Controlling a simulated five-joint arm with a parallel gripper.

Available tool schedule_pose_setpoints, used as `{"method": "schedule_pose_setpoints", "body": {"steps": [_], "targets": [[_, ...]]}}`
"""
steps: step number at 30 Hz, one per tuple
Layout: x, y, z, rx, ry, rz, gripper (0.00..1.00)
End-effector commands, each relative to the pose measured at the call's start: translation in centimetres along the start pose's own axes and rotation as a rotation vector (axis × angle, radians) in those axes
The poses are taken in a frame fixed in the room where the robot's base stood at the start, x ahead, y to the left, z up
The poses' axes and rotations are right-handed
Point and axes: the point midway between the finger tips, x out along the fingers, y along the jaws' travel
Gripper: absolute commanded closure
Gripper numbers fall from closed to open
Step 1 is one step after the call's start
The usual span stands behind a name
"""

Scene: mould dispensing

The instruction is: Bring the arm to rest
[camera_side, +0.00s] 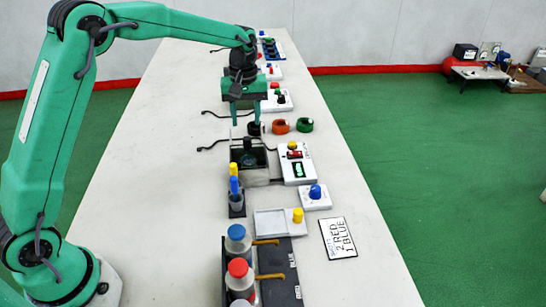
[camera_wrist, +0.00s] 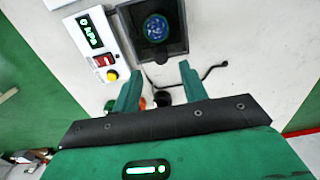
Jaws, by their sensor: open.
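My gripper (camera_side: 246,122) hangs fingers-down over the middle of the table (camera_side: 190,110). Its two green fingers are apart with nothing visibly held between them. The fingers also show in the wrist view (camera_wrist: 158,78). A dark square open chamber (camera_side: 262,160) stands just in front of the gripper in the side view. In the wrist view the chamber (camera_wrist: 178,25) is beyond the fingertips, with a round blue-patterned thing (camera_wrist: 156,28) inside. A small black piece (camera_side: 254,129) is by the right finger; whether they touch I cannot tell.
A control box (camera_side: 298,165), a pen holder (camera_side: 237,205), capped bottles (camera_side: 238,245) and a "2 RED 1 BLUE" card (camera_side: 338,238) stand nearer. The table's left side is clear.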

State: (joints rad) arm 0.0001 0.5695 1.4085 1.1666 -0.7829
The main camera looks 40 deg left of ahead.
Motion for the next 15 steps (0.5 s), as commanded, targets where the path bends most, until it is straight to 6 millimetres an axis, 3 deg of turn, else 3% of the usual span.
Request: {"method": "schedule_pose_setpoints", "body": {"steps": [10,15], "targets": [[-0.2,-0.1,0.1,0.004,0.003,0.003,0.57],[-1.5,-0.7,0.7,0.030,0.017,0.016,0.57]]}}
